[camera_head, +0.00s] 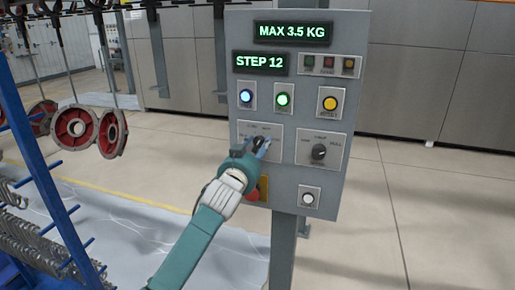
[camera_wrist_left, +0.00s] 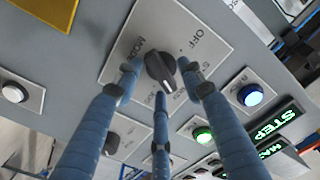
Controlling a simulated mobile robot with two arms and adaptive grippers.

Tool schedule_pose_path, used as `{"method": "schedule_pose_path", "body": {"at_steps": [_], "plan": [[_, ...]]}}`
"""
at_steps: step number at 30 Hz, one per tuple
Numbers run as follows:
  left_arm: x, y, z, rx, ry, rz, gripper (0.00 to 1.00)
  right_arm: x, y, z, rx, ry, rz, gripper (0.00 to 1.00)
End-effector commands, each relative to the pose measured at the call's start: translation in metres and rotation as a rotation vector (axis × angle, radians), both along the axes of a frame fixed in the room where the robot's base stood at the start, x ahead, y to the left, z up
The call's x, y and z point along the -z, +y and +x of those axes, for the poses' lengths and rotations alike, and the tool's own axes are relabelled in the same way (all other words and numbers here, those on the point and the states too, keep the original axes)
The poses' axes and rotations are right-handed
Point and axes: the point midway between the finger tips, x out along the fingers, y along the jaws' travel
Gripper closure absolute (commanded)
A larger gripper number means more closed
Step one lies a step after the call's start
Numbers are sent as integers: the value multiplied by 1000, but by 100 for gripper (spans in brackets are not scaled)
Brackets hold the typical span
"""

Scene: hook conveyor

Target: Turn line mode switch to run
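The grey control panel (camera_head: 290,190) stands on a post and carries two rotary switches. My left gripper (camera_head: 262,146) is at the left switch, whose plate (camera_head: 272,131) is partly covered by it. In the left wrist view, the dark knob (camera_wrist_left: 158,68) sits on a white plate with "OFF" and "MODE" lettering; other labels are too blurred or covered to read. The three blue fingers of the left gripper (camera_wrist_left: 160,84) are spread around the knob, with small gaps at the sides. A pale mark on the knob points toward the lower finger. My right gripper is not in view.
The second rotary switch (camera_head: 319,152) is just to the right. A blue-lit button (camera_head: 246,96), green-lit button (camera_head: 283,100) and yellow button (camera_head: 330,103) are above. A red button (camera_head: 252,195) is partly hidden below my gripper. Red wheels (camera_head: 72,129) hang from hooks at left.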

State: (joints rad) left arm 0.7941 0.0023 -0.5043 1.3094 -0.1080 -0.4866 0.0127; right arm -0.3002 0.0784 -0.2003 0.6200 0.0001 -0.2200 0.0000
Motion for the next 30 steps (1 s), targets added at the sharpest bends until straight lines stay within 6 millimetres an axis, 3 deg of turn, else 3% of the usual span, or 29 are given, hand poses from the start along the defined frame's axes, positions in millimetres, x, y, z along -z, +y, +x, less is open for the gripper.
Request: {"method": "schedule_pose_path", "body": {"at_steps": [8, 21, 30], "plan": [[1, 6, -19, 0, 0, -1, 60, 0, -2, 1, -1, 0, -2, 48], [1, 31, -96, 1, 0, 0, 60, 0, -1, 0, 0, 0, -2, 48], [0, 37, -114, 0, 1, 0, 60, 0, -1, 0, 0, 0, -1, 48]]}}
